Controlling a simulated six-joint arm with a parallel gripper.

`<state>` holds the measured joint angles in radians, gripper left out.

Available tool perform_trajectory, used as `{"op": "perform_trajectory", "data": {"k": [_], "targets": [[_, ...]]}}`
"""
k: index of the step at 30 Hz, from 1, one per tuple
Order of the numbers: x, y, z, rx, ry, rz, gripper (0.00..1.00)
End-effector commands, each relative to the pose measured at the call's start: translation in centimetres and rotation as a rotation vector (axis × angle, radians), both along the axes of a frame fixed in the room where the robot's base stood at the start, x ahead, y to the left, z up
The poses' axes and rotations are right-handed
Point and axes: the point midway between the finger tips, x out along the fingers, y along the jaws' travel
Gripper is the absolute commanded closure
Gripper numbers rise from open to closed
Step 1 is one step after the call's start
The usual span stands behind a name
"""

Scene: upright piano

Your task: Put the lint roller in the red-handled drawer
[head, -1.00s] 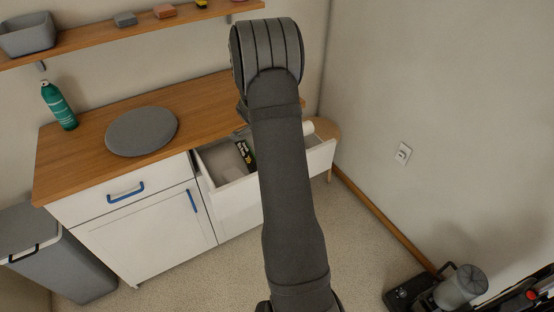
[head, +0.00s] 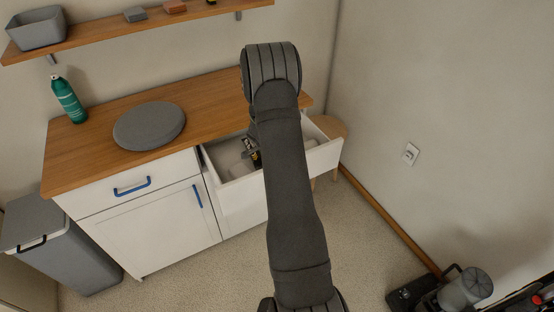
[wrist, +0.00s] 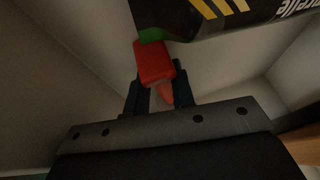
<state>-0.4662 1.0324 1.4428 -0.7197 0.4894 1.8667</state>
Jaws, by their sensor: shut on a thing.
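My gripper (wrist: 158,88) is shut on a red piece (wrist: 154,62), seen between its two dark fingers in the wrist view. It looks like part of the lint roller; the rest of it is hidden. The open white drawer (head: 325,155) stands out to the right of the cabinet in the head view. My arm covers its middle, and any handle on its front is hidden. Pale drawer walls (wrist: 60,70) surround the gripper in the wrist view, so it is at or inside the drawer.
A black package with yellow stripes (wrist: 225,15) lies in the drawer, close to the red piece; it shows in the head view (head: 253,150). A closed blue-handled drawer (head: 130,184) is on the left.

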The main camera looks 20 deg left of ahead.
Motion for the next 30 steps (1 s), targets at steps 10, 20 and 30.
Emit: {"op": "perform_trajectory", "data": {"k": [10,20,30], "targets": [[0.0,0.0,-0.3,0.000,0.000,0.000,0.56],[-0.3,0.2,0.6,0.001,-0.002,0.001,0.56],[-1.9,1.2,6.8,0.002,-0.003,0.000,0.56]]}}
